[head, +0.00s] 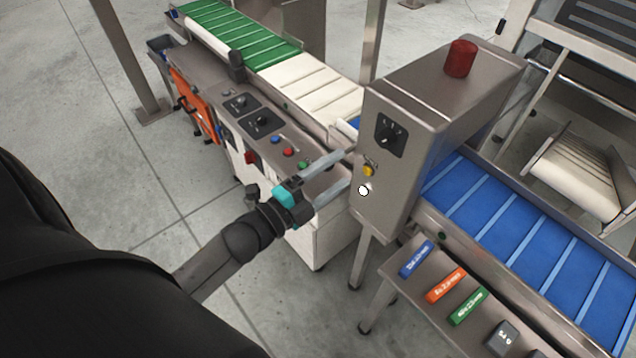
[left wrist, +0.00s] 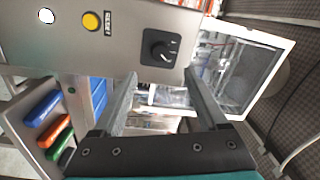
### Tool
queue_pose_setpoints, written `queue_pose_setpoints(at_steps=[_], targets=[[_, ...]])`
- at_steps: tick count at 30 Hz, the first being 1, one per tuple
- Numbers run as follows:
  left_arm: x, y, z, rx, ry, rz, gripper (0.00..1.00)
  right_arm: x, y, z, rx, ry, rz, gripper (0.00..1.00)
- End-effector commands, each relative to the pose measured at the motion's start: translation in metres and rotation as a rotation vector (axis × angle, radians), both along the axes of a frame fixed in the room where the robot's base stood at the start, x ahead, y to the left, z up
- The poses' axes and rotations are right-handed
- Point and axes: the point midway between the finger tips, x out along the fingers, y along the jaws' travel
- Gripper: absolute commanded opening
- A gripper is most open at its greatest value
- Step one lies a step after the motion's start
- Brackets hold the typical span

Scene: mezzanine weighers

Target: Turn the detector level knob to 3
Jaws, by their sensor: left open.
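The detector level knob (head: 391,134) is a black knob on a dark square plate, on the front of the grey metal detector box (head: 400,190). In the left wrist view the knob (left wrist: 159,49) shows ahead between my fingers, with small white marks around it too small to read. I cannot tell its setting. My left gripper (head: 347,170) is open and empty, its two long grey fingers pointing at the box below the knob, apart from the knob. In the left wrist view the fingers (left wrist: 163,84) stand wide apart. My right gripper is not in view.
A yellow button (head: 368,171) and a white round button (head: 363,190) sit below the knob. A red lamp (head: 461,58) tops the box. A blue belt (head: 530,230) runs right. A panel with two more knobs (head: 250,113) stands left. A shelf holds coloured blocks (head: 446,285).

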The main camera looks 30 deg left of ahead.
Motion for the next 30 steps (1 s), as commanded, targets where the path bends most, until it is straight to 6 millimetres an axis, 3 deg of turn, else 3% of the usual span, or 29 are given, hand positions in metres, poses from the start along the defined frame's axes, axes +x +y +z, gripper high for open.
queue_pose_setpoints(at_steps=[3,10,30], targets=[[-0.018,0.006,-0.002,0.001,0.003,0.000,0.76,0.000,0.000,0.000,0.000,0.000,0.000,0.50],[-0.036,0.012,-0.002,0.000,0.000,0.000,0.76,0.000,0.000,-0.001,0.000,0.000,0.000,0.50],[-0.038,0.014,-0.006,-0.007,0.011,0.006,0.76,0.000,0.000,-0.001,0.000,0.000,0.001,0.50]])
